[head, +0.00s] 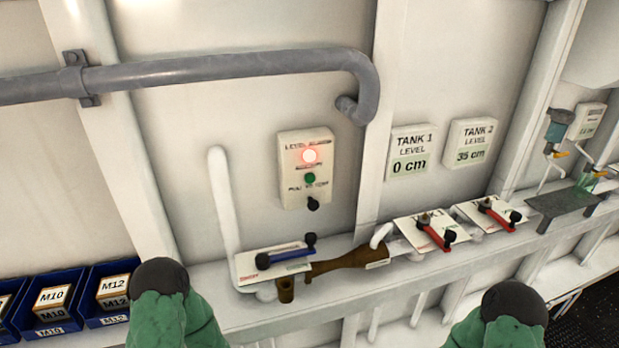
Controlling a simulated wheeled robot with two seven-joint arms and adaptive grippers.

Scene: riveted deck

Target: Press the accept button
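A cream alarm box (291,172) is fixed to the white wall near the middle of the head view. Its top label seems to begin with "LEVEL"; the rest is blurred. A red lamp (309,156) on it is glowing. A round green button (310,178) sits just below the lamp, with small lettering between them that I cannot read surely. A black knob (313,204) is at the bottom of the box. Nothing covers the button. Two green arm parts of mine with black rounded ends show at the bottom, well below the box. Neither gripper is in view.
Below the box, a ledge (390,295) carries a blue-handled lever (285,253), a brown fitting (350,262) and two red levers (435,236) (496,213). A grey pipe (220,67) runs above. Tank signs (411,152) (473,144) read 0 cm and 35 cm. Blue bins (50,305) stand lower left.

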